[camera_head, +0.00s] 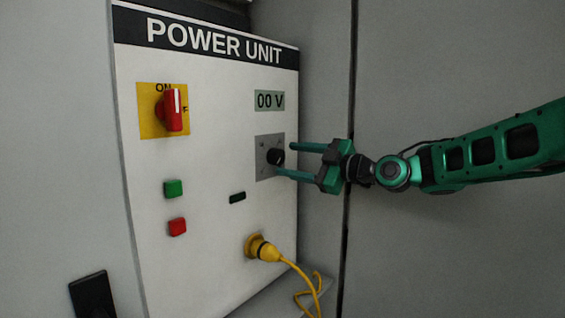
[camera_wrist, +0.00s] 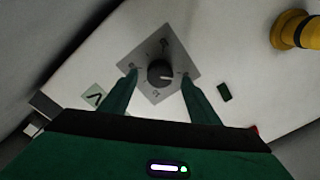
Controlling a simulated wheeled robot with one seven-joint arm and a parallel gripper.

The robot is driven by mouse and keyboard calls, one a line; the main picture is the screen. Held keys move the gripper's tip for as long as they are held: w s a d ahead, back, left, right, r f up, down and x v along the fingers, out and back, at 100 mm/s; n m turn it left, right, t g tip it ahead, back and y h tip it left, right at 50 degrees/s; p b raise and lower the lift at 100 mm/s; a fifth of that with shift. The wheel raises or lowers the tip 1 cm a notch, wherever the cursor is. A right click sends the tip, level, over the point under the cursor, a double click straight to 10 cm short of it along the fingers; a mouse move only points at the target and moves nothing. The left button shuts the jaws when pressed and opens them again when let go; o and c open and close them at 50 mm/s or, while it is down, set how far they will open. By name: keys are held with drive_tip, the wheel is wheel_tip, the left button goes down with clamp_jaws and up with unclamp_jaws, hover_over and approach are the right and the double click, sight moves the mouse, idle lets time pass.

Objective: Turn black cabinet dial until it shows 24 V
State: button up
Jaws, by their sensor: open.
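The black dial (camera_head: 275,157) sits on a grey square plate (camera_head: 266,172) on the right side of the white power unit cabinet. The display (camera_head: 269,100) above it reads 00 V. My green gripper (camera_head: 284,160) is open, coming from the right, with one finger above and one below the dial. In the wrist view the dial (camera_wrist: 160,73) lies between and just beyond the two fingertips (camera_wrist: 160,76). The fingers look apart from the dial. Its light pointer mark faces right in that view. The display (camera_wrist: 94,97) is partly cut off by a finger there.
A red rotary switch (camera_head: 173,110) on a yellow plate, a green button (camera_head: 173,188) and a red button (camera_head: 177,227) are on the left of the panel. A yellow plug (camera_head: 262,248) with a cable is below the dial. A small dark slot (camera_head: 237,198) is nearby.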

sight(281, 158)
drive_tip(key=shift+x, duration=1.85)
drive_tip(key=shift+c, duration=0.7)
drive_tip(key=c, duration=0.9)
